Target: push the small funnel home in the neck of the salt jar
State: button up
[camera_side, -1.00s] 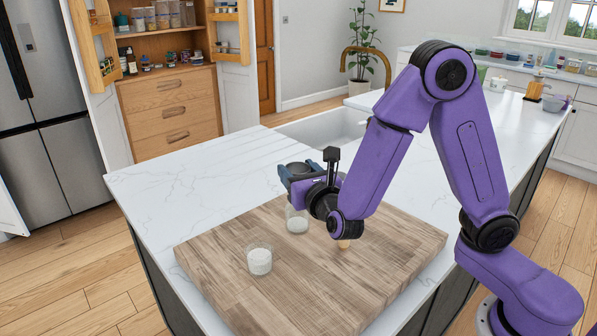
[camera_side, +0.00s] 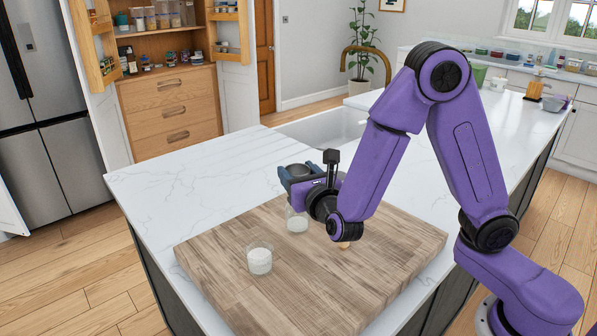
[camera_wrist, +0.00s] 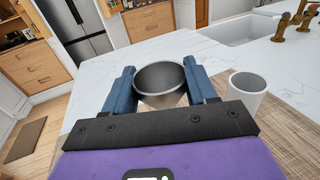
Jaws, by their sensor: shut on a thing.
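My gripper (camera_side: 296,178) is shut on the small funnel (camera_wrist: 160,80), a grey metal cone with its wide mouth up. Both blue fingers press on its sides in the wrist view. In the side view the funnel (camera_side: 299,170) shows only as a dark rim between the fingers. A clear glass jar with white contents (camera_side: 297,224) stands on the board just below my gripper, its top partly covered. The funnel's spout is hidden, so I cannot tell whether it is in the neck. A similar jar (camera_side: 259,262) stands front left; I cannot tell which one is the salt jar.
The jars stand on a wooden board (camera_side: 330,290) on the white counter (camera_side: 160,195). A white cylinder (camera_wrist: 246,92) stands right of the funnel in the wrist view. A small tan thing (camera_side: 344,245) shows under my wrist. The board's front is clear.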

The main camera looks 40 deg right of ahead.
jog(key=shift+f, duration=0.85)
jog(key=o, duration=1.1)
jog(key=v, duration=1.7)
jog(key=shift+s, duration=0.2)
